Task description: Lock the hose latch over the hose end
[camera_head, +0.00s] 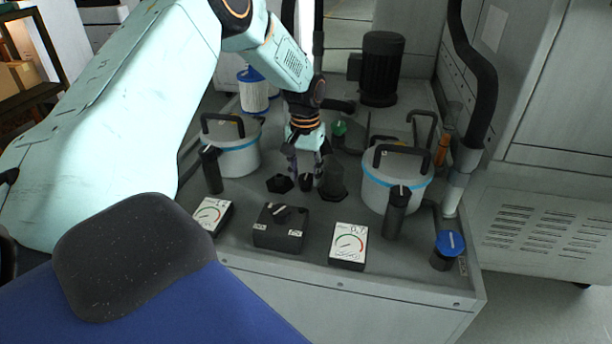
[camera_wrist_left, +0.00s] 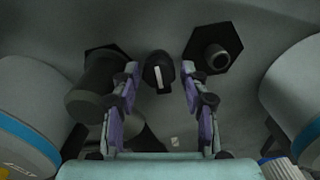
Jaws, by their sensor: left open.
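My left gripper (camera_head: 306,176) points down over the bench deck, and its fingers are open. In the left wrist view, a black knob with a white stripe (camera_wrist_left: 158,73) stands between the open fingers (camera_wrist_left: 158,95), with gaps on both sides. A dark upright cylinder (camera_wrist_left: 95,92) on a hexagonal base is to its left and a short black stub on a hexagonal base (camera_wrist_left: 213,55) to its right. In the head view, a thick black hose (camera_head: 480,90) runs down into a pale grey fitting (camera_head: 455,192). I cannot tell which part is the latch. My right gripper is not in view.
White lidded pots with black handles stand left (camera_head: 238,155) and right (camera_head: 390,190). Two gauges (camera_head: 209,216) (camera_head: 347,246) and a black switch box (camera_head: 280,228) line the front. A blue-capped part (camera_head: 448,248) sits at the right corner. A black motor (camera_head: 381,70) stands behind.

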